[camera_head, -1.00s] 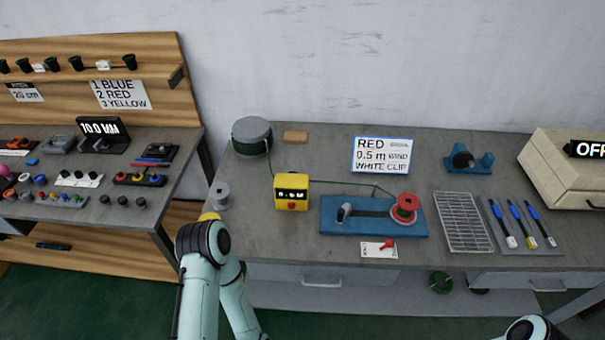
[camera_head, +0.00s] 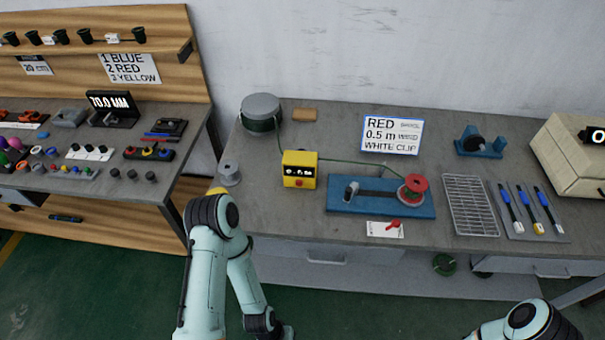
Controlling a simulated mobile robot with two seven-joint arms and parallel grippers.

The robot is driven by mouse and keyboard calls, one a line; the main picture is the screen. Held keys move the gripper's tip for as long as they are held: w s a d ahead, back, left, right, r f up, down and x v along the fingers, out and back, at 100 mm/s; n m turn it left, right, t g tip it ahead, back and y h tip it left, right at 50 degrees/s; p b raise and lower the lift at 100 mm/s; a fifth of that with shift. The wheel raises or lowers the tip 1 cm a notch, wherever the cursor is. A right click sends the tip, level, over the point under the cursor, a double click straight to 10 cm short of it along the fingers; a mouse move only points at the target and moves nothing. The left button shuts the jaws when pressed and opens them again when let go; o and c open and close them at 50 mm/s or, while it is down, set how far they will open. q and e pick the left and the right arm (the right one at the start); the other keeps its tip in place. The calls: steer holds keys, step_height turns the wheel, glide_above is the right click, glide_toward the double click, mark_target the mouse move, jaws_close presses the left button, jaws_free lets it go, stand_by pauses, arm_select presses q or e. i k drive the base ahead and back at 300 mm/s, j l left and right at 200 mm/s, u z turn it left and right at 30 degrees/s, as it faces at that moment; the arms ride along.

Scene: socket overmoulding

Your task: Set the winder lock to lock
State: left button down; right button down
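The winder is a blue base (camera_head: 350,205) with a red spool (camera_head: 415,184) at its right end and a grey metal part (camera_head: 351,191) at its left. A small white plate with a red lever (camera_head: 393,225), likely the winder lock, lies in front of it near the table edge. The plate's lettering is too small to read. A green cord runs from the yellow meter box (camera_head: 299,169) to the red spool. My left arm comes up at lower left, beside the table's front edge; its gripper is not visible. My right arm shows only a joint at the bottom right.
A grey cord drum (camera_head: 261,112) and a small grey spool (camera_head: 229,173) stand at the table's left. A sign (camera_head: 391,135) reads RED, 0.5 m, WHITE CLIP. A wire rack (camera_head: 470,205) and a tray of blue-handled tools (camera_head: 528,211) lie right.

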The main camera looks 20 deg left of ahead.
mark_target(396, 223)
steer(key=l, duration=0.85)
steer(key=i+l, duration=0.1)
steer(key=l, duration=0.7)
